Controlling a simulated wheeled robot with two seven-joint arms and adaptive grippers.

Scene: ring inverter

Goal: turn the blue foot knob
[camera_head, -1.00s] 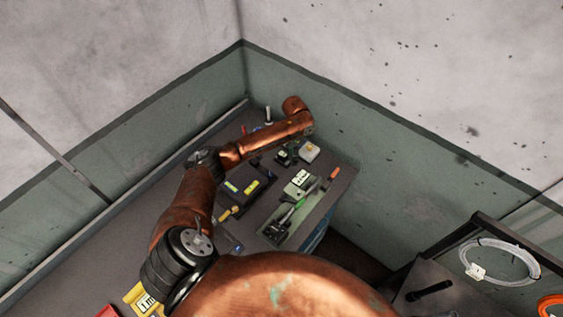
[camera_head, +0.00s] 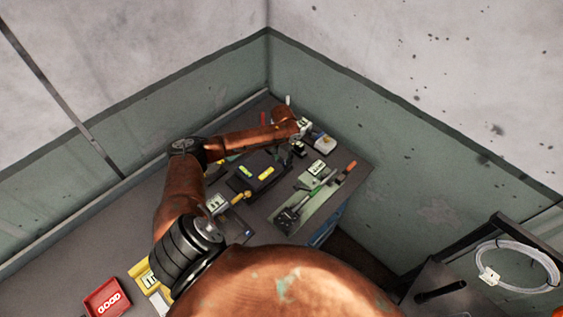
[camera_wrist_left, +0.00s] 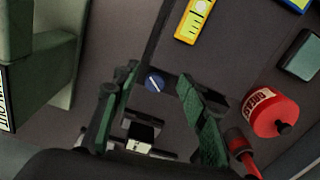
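The blue knob (camera_wrist_left: 154,83) is a small round disc with a pale slot line across it. It sits on a dark surface beside a dark case (camera_wrist_left: 185,50) in the left wrist view. My left gripper (camera_wrist_left: 158,75) is open, with its green-padded fingers on either side of the knob in that view. I cannot tell the gap to the knob or whether a finger touches it. In the head view my left gripper (camera_head: 299,147) is small and partly hidden by the arm, over the far part of the bench. The knob cannot be made out there. My right gripper is not in view.
A red grease container (camera_wrist_left: 270,110) stands right of the fingers, and a green block (camera_wrist_left: 45,70) is at left. In the head view, a black box with yellow labels (camera_head: 250,182) and a green tray with tools (camera_head: 318,205) lie nearby. Walls meet behind the bench.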

